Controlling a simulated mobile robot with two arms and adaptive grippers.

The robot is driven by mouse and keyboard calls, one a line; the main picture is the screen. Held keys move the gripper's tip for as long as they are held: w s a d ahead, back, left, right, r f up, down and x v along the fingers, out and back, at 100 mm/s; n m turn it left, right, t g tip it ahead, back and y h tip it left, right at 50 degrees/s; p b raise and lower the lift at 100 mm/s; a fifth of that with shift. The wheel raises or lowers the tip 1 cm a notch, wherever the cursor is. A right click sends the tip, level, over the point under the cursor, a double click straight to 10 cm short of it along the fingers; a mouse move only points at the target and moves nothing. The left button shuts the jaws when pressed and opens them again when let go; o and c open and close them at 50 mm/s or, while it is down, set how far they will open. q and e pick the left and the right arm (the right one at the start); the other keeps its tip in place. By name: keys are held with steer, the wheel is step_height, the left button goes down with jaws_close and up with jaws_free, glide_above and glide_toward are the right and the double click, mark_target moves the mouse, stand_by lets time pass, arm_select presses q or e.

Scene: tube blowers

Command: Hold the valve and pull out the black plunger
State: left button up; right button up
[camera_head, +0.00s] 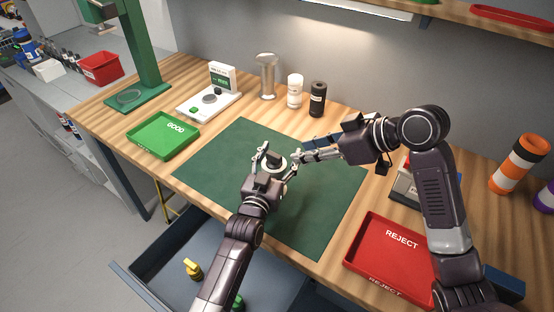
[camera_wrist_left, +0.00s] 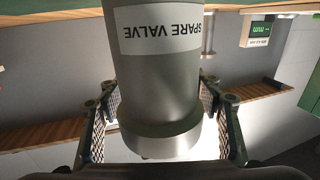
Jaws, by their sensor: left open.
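A grey cylinder labelled "SPARE VALVE" (camera_wrist_left: 160,85) stands between the fingers of my left gripper (camera_wrist_left: 163,118) in the left wrist view, where it appears upside down with its wide collar low in the picture. In the head view my left gripper (camera_head: 275,163) is open around the valve on the green mat, with fingers on both sides. A pale ring and a dark top piece (camera_head: 274,157), probably the black plunger, show there. My right gripper (camera_head: 297,157) is just right of the valve, pointing left at it; I cannot tell how far its fingers are apart.
The green mat (camera_head: 222,190) is clear around the grippers. A green GOOD tray (camera_head: 163,152) and a white gauge (camera_head: 208,103) stand left. A metal cylinder (camera_head: 267,82), a white bottle (camera_head: 294,92) and a black bottle (camera_head: 317,100) stand behind. A red REJECT tray (camera_head: 385,265) lies right.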

arm_select(q)
jaws_close()
stand_by(0.5)
stand_by(1.1)
stand_by(0.4)
stand_by(1.1)
